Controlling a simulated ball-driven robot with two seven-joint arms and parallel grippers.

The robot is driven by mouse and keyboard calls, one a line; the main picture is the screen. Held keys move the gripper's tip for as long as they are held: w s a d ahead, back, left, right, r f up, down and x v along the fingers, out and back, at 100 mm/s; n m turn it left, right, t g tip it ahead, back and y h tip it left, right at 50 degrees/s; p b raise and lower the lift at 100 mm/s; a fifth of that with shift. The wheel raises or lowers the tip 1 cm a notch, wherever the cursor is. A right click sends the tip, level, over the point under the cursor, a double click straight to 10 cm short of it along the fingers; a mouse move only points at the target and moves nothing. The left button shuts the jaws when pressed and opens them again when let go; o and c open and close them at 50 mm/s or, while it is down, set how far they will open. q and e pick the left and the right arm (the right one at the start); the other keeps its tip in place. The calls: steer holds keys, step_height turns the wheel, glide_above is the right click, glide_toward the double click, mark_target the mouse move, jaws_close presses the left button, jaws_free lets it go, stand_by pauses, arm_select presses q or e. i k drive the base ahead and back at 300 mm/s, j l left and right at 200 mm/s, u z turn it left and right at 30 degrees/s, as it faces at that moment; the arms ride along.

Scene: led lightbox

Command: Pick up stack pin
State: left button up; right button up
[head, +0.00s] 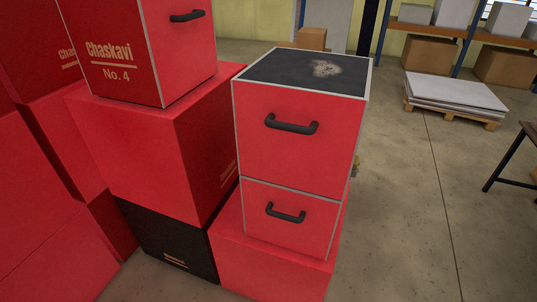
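I cannot make out a stack pin for certain. A small yellowish, brassy piece (356,166) shows at the right side of the red handled boxes, mostly hidden behind them, and is too small to identify. The upper red box (290,155) has pale edges, a black handle and a dark top with a worn pale patch. It sits on a lower red box (265,220) with a black handle. Neither of my grippers is in view.
A plain red box (265,265) stands under the handled boxes. Red boxes (150,140) and a black box (165,240) are stacked at the left. A pallet with white sheets (455,95), shelving and a dark table leg (505,158) stand right. The floor (420,220) there is clear.

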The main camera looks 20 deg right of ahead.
mark_target(356, 162)
steer(key=l+u, duration=0.3)
steer(key=u, duration=0.15)
steer(key=i+l+u, duration=0.1)
steer(key=l+u, duration=0.6)
steer(key=u, duration=0.15)
steer(key=k+l+u, duration=0.1)
steer(key=l+u, duration=0.15)
steer(key=u, duration=0.2)
